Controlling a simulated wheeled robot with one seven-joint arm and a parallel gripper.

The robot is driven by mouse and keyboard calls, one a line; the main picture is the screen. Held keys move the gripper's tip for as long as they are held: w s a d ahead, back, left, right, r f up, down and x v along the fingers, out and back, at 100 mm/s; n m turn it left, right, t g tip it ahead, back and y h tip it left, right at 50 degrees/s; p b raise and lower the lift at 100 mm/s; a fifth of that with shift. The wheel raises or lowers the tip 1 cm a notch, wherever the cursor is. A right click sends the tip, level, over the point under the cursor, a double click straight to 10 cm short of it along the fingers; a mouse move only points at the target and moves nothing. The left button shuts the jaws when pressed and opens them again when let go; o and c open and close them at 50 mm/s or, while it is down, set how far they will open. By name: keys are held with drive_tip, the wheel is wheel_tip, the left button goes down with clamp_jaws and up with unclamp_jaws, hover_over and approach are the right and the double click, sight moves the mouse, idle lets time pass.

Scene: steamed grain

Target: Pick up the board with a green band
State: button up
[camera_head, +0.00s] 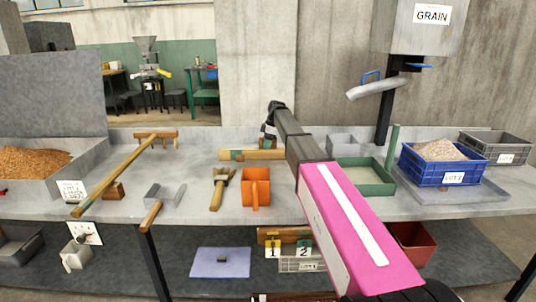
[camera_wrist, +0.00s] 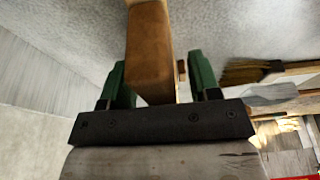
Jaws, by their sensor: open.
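The wooden board with a green band (camera_head: 238,155) lies flat on the grey bench, left of my gripper in the head view. My gripper (camera_head: 268,141) is small there, low over the bench at the board's right part. In the wrist view my gripper (camera_wrist: 160,80) is open, with one green finger on each side of a brown wooden piece (camera_wrist: 149,45). This piece shows no green band in the part I see, so I cannot tell whether it is the same board. Contact with the fingers is unclear.
An orange scoop (camera_head: 256,188) and a brush (camera_head: 222,186) lie in front. A green tray (camera_head: 388,188) and a blue crate (camera_head: 407,169) stand right. A long-handled wooden rake (camera_head: 118,179) lies left. In the wrist view, bristles (camera_wrist: 245,73) show at right.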

drive_tip(key=shift+f, duration=0.2)
idle(0.4)
clamp_jaws()
drive_tip(key=shift+r, duration=0.1)
